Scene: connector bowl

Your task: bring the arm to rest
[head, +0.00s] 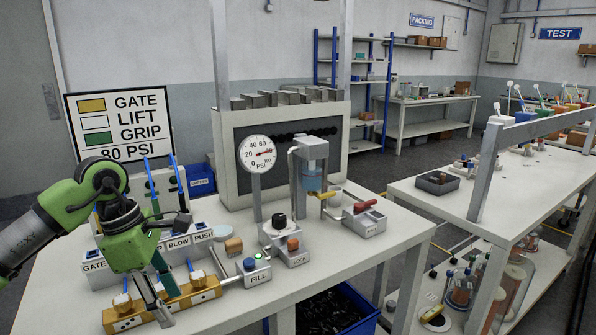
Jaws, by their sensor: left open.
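My left arm is green and black and comes in from the left. Its left gripper (168,266) is open over the front left of the white bench (345,245), with nothing seen between its fingers. One finger reaches down in front of a yellow manifold block (180,301) with blue-topped fittings. I cannot tell whether the lower finger touches the block. My right gripper is not in view.
A FILL box (257,275), a LOCK box (290,255), a pressure gauge (258,154) and a clear cup fixture (311,170) stand close to the arm's right. A sign board (118,122) stands behind it. A second bench (500,200) is at right.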

